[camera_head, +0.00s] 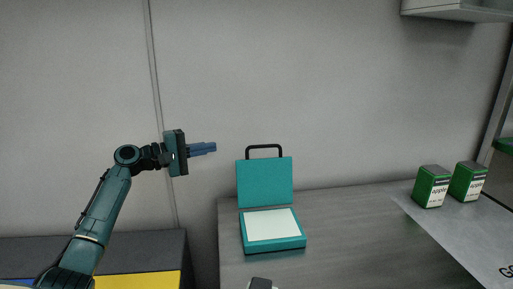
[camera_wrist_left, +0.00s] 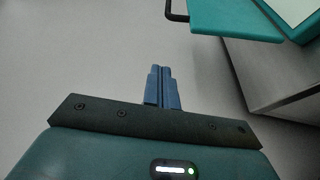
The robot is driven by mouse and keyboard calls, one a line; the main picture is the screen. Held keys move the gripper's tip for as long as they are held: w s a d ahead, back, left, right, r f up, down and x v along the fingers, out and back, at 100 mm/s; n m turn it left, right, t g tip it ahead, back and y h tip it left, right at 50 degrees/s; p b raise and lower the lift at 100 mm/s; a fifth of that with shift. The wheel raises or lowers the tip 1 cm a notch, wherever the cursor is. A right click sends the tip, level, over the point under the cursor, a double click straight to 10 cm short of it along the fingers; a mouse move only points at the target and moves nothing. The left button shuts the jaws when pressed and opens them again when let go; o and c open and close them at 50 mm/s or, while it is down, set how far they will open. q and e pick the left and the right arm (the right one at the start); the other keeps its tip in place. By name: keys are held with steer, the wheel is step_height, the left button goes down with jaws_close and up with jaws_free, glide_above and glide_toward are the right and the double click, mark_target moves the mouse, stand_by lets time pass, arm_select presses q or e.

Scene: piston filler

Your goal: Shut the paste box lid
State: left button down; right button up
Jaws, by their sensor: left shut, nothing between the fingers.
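The teal paste box (camera_head: 273,243) sits on the grey worktop with a pale white area inside its base. Its lid (camera_head: 265,182) stands open and upright at the back, with a black handle (camera_head: 265,148) on its top edge. My left gripper (camera_head: 213,148) is shut and empty, to the left of the lid at about handle height, apart from it. In the left wrist view the shut blue fingers (camera_wrist_left: 161,72) point toward the wall, and the lid (camera_wrist_left: 232,20) shows at the upper right. My right gripper does not show clearly.
Two green cartons (camera_head: 432,187) (camera_head: 468,181) stand at the right on a lighter grey plate. A dark-topped unit (camera_head: 100,255) with yellow and blue front stands at the lower left. A small dark object (camera_head: 260,284) shows at the bottom edge. The worktop right of the box is clear.

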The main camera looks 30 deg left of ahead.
mark_target(240, 142)
arm_select(q)
steer(key=b+x, duration=0.2)
steer(key=x, duration=0.8)
steer(key=shift+s+d+b, duration=0.4)
steer(key=shift+s, duration=0.25)
steer(key=shift+s+d+r+b, duration=0.2)
steer(key=shift+s+d+b, duration=0.1)
steer(key=shift+s+d, duration=0.55)
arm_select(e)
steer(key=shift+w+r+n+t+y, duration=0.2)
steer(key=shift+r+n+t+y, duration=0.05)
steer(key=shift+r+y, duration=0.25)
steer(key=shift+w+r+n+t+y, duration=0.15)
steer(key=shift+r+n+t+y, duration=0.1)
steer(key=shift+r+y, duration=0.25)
arm_select(q)
steer(key=shift+a, duration=0.1)
steer(key=shift+s, duration=0.15)
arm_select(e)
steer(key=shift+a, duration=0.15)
